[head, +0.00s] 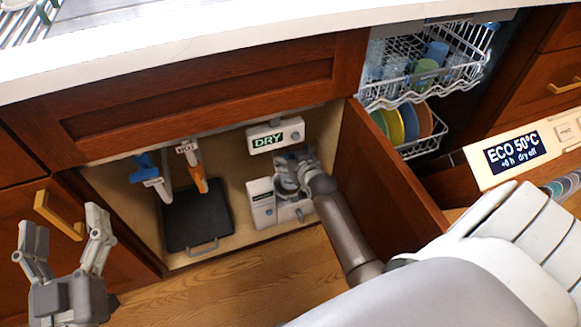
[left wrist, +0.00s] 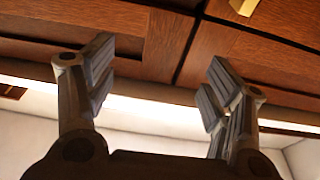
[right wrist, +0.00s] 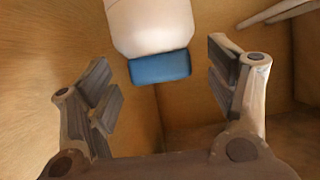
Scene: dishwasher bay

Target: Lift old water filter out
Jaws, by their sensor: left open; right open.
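My right gripper (head: 289,172) reaches into the open under-sink cabinet, in front of a white unit (head: 262,204). In the right wrist view its fingers (right wrist: 160,78) are spread apart. A white rounded body (right wrist: 148,25) with a blue end (right wrist: 160,68) lies ahead of and between them, with gaps visible on both sides; it may be the old water filter, but I cannot tell for sure. In the head view my gripper and wrist hide much of that spot. My left gripper (head: 66,224) is open and empty, outside the cabinet at the left.
A DRY display box (head: 275,136) is above the unit. A black tray (head: 198,222), a blue-handled valve (head: 148,172) and an orange-and-white HOT fitting (head: 194,168) are to its left. The open cabinet door (head: 385,180) stands close right of my arm. An open dishwasher rack (head: 425,75) is beyond.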

